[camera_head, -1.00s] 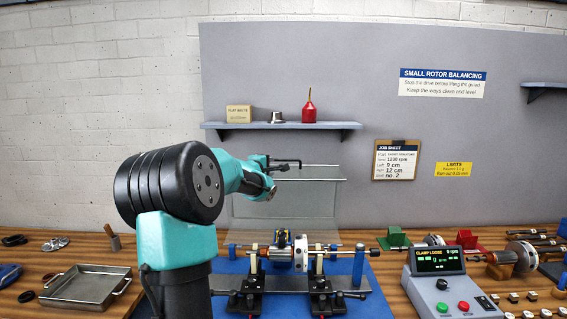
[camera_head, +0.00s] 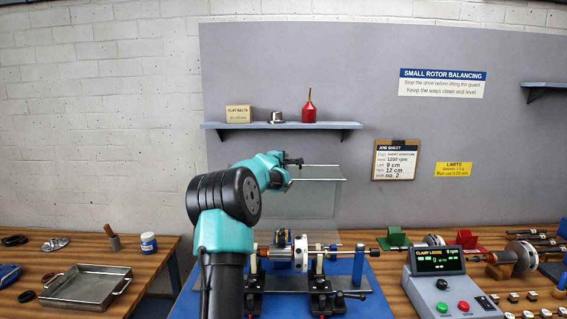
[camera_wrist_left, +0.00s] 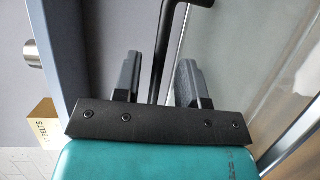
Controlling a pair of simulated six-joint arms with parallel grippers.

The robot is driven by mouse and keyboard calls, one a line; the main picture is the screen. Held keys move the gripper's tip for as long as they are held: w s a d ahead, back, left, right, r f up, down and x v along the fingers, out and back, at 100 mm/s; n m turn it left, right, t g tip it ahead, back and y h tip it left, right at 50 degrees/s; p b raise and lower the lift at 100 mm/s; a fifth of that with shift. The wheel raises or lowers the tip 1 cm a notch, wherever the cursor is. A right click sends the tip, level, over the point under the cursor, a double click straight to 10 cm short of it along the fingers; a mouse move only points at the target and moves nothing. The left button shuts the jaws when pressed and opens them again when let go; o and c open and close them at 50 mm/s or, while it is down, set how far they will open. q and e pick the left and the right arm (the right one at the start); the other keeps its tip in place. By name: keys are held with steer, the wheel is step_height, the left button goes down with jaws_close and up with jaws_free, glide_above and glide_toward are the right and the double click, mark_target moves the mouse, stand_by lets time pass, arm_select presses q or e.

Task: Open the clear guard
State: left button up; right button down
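The clear guard (camera_head: 316,203) stands raised behind the rotor in the head view, with thin metal rods along its upper part. The rotor (camera_head: 301,253) sits uncovered on its stand below. My left gripper (camera_head: 290,162) is at the guard's upper left, by its black handle. In the left wrist view the black handle bar (camera_wrist_left: 164,50) runs between the two fingers of my left gripper (camera_wrist_left: 157,77). Gaps show on both sides of the bar, so the gripper looks open around it. The clear panel (camera_wrist_left: 245,70) fills the right of that view. My right gripper is not in view.
A shelf (camera_head: 285,126) with a box, a metal part and a red bottle is on the wall behind. A control box (camera_head: 446,285) reading "CLAMP LOOSE" stands at right. A metal tray (camera_head: 85,286) lies at left. My left arm hides part of the bench.

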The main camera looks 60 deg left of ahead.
arm_select(q)
steer(key=shift+w+a, duration=0.1)
steer(key=shift+w, duration=0.05)
steer(key=shift+c, duration=0.5)
jaws_close()
